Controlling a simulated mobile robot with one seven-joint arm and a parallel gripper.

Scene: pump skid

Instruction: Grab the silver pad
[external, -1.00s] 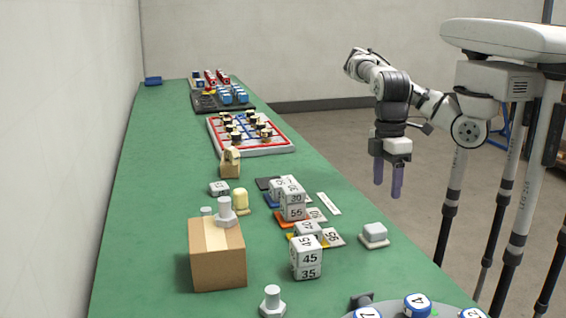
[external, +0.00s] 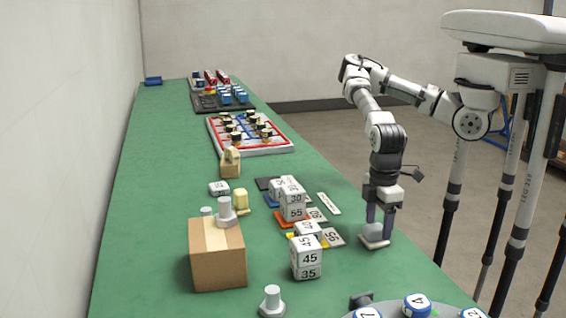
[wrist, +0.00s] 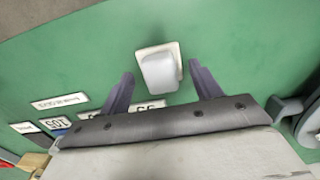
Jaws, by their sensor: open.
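The silver pad (external: 374,229) is a small light-grey block on a pale square base (external: 375,243) near the right edge of the green table. In the wrist view the pad (wrist: 158,72) lies ahead of and between the two finger lines. My gripper (external: 380,228) is open, pointing down at the pad, with its purple-grey fingers low over the table. In the wrist view my gripper (wrist: 164,76) has one finger on either side, apart from the pad, with nothing held. Whether a finger touches the base cannot be told.
Numbered white blocks (external: 307,257) and coloured cards (external: 331,237) lie left of the pad. A cardboard box (external: 217,255) stands further left, and a round tray (external: 440,312) with numbered pieces is at the front. A white label (external: 328,203) lies behind the pad.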

